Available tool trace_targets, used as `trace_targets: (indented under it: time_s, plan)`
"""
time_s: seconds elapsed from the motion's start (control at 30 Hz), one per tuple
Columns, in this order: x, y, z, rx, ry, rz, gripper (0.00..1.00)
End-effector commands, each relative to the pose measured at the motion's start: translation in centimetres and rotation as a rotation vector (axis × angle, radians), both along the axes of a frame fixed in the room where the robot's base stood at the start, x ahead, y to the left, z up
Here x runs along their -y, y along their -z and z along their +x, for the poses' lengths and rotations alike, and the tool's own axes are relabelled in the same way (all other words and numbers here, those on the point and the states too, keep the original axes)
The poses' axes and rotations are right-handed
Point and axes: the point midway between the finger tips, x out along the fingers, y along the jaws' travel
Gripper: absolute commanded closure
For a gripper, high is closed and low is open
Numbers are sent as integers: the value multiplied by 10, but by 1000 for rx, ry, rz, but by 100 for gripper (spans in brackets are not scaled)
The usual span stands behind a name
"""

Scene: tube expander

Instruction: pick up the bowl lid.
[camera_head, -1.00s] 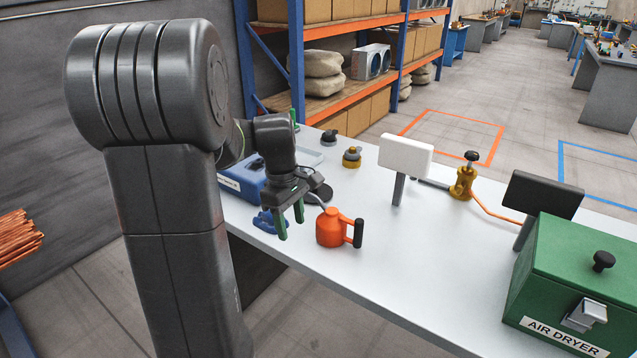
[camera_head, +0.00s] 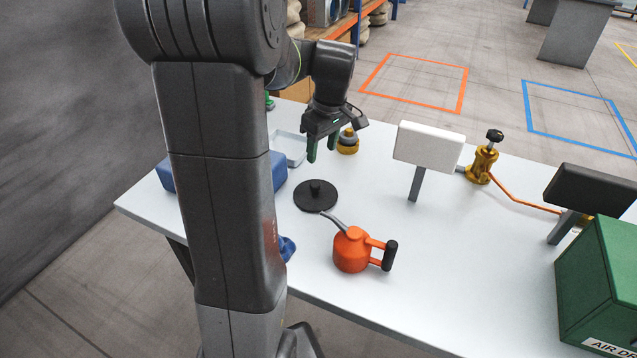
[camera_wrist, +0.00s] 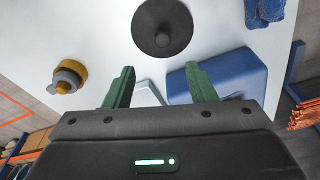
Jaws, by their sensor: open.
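The bowl lid looks to be the flat black disc with a small central knob (camera_head: 315,197). It lies on the grey-white table, left of the orange oil can. In the wrist view the lid (camera_wrist: 162,27) is at the top middle, beyond the fingertips. My gripper (camera_head: 322,149) is open and empty, with green fingers pointing down, above the table and behind the lid. It also shows in the wrist view (camera_wrist: 160,82), apart from the lid.
The orange oil can (camera_head: 351,250) stands right of the lid, its spout reaching towards it. A brass-coloured fitting (camera_head: 348,142) stands near my gripper. A blue case (camera_wrist: 232,80) and a pale tray (camera_head: 291,148) are left. A white panel on a post (camera_head: 428,146) stands right.

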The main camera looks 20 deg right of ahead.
Motion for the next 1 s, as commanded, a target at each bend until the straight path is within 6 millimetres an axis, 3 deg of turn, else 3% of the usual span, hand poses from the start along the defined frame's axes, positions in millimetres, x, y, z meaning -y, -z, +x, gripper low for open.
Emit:
trace_targets:
  time_s: [0.3,1.0]
  plan:
    - [-5,60,8,-5,-1,4,49]
    - [-11,129,18,-3,-1,1,49]
